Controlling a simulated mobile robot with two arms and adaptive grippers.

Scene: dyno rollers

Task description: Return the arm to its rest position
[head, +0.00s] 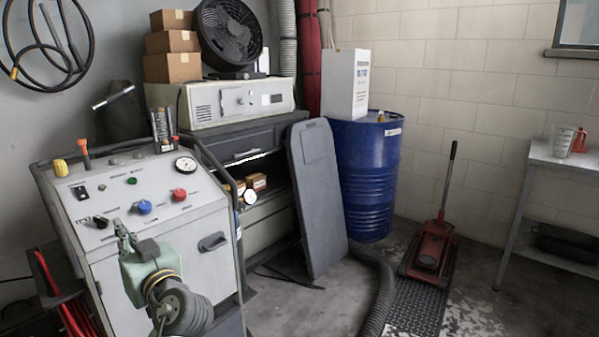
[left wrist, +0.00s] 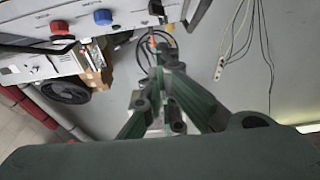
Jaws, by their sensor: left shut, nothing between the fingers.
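My left gripper (head: 122,230) is in front of the grey control cart (head: 196,232), near the front edge of its sloped top panel. Its green and grey arm comes up from the bottom of the head view. In the left wrist view, the left gripper (left wrist: 162,62) has its fingers together with nothing between them. The cart's panel, with its blue knob (left wrist: 103,17) and red knob (left wrist: 60,27), is upside down at the upper left there. I cannot tell whether the gripper touches the cart. My right gripper is not in view.
Right of the cart stand a dark shelf unit (head: 262,137), a leaning grey panel (head: 318,200) and a blue drum (head: 365,180). A red floor jack (head: 430,250) and a side table (head: 545,155) are farther right. A black hose (head: 381,290) lies on the floor.

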